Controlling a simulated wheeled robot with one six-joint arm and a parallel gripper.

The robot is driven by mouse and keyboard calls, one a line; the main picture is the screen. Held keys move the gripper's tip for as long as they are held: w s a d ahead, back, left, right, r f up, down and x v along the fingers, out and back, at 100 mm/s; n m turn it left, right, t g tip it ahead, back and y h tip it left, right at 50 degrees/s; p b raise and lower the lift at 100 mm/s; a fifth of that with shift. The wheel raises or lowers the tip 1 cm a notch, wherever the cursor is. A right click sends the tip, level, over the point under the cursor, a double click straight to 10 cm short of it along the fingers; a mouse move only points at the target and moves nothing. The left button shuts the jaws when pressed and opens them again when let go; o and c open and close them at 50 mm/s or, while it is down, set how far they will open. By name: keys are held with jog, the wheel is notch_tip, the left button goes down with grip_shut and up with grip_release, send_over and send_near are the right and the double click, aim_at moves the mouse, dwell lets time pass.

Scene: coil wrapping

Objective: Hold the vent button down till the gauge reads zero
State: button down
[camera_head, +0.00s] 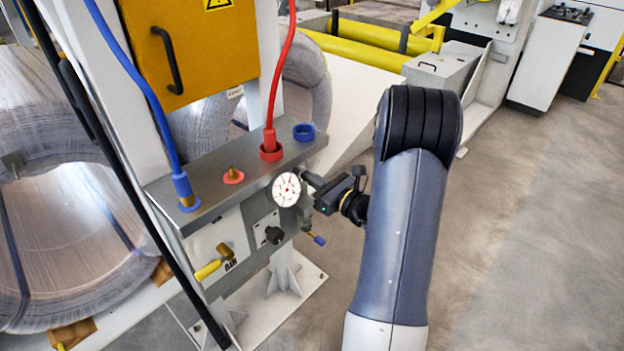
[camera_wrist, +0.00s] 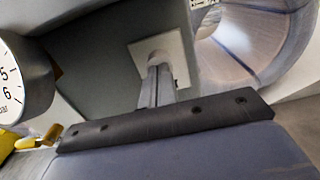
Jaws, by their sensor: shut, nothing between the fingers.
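The gauge (camera_head: 286,189) is a white round dial on the front of the grey manifold (camera_head: 215,175); its reading is too small to make out. In the wrist view the gauge (camera_wrist: 22,82) is cut off at the left edge, showing 5 and 6 but no needle. A dark round knob (camera_head: 274,235) sits on the panel below the gauge; I cannot tell whether it is the vent button. My gripper (camera_head: 311,184) is shut and empty, just right of the gauge at the manifold's right end. Its fingertips are partly hidden, and contact with anything cannot be told.
A blue hose (camera_head: 150,90) and a red hose (camera_head: 281,75) run up from the manifold's top. A yellow-handled valve (camera_head: 210,268) and a blue-tipped lever (camera_head: 317,239) stick out in front. A wire coil (camera_head: 60,220) stands at left.

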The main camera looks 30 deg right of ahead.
aim_at(300, 171)
jog(key=shift+w, duration=0.1)
jog(key=shift+b+x, duration=0.3)
jog(key=shift+x, duration=0.5)
jog(key=shift+w+r, duration=0.1)
jog(key=shift+r, duration=0.1)
jog(key=shift+w+a+r, duration=0.1)
jog(key=shift+w+a, duration=0.05)
jog(key=shift+a, duration=0.05)
dwell(2.8)
